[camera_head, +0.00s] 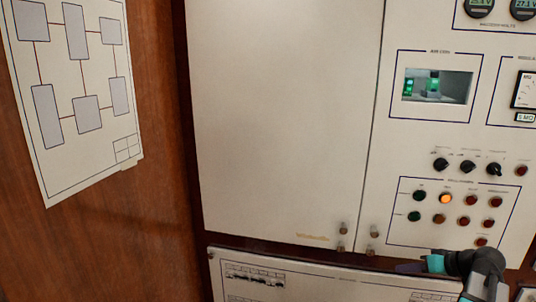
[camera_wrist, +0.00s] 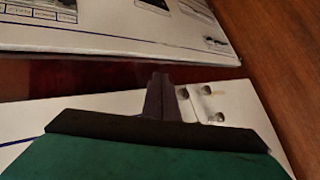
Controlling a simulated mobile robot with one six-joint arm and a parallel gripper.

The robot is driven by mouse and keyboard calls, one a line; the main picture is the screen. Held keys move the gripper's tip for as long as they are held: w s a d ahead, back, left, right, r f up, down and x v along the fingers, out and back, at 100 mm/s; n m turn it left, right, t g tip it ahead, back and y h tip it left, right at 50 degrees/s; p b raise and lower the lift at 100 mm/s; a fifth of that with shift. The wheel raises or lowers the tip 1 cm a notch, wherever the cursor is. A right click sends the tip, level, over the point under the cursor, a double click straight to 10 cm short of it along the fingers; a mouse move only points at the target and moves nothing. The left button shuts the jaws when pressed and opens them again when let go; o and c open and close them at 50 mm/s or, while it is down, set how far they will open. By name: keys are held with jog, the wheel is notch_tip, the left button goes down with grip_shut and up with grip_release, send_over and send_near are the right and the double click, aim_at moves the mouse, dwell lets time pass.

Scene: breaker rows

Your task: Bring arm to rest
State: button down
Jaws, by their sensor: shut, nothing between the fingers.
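My arm shows at the lower right of the head view, with a dark joint and teal bands. My gripper (camera_head: 408,267) points left there, in front of the gap between the upper cabinet (camera_head: 285,120) and the lower panel (camera_head: 330,288). In the wrist view my gripper (camera_wrist: 160,85) has its dark fingers together with nothing between them. The fingers appear beside the cabinet's small knobs (camera_wrist: 212,104); whether they touch anything I cannot tell. The gripper's green body hides the bottom of that view.
A control panel with indicator lamps (camera_head: 446,199), one lit orange, and black rotary knobs (camera_head: 468,167) stands above the arm. Metal door knobs (camera_head: 343,228) are left of the gripper. A paper diagram (camera_head: 75,90) hangs on the wooden wall (camera_head: 120,230) at left.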

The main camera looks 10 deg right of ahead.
jog(key=s+a+f+g, duration=0.2)
jog(key=a+f+g, duration=0.2)
jog(key=a+f, duration=0.9)
jog(key=s+a+f+g, duration=0.2)
jog(key=a+f+g, duration=0.2)
jog(key=a+f, duration=0.9)
jog(key=s+a+f+g+h, duration=0.2)
jog(key=s+a+f, duration=0.3)
jog(key=s+f, duration=0.5)
jog(key=s+a+f+n+g+h, duration=0.1)
jog(key=s+a+f+g, duration=0.3)
jog(key=s+f, duration=0.6)
jog(key=s+a+h, duration=0.1)
jog(key=s, duration=0.3)
jog(key=shift+s+a+f+g+h, duration=0.25)
jog(key=shift+s+f+g+h, duration=0.05)
jog(key=shift+s+f, duration=0.1)
jog(key=shift+a, duration=0.1)
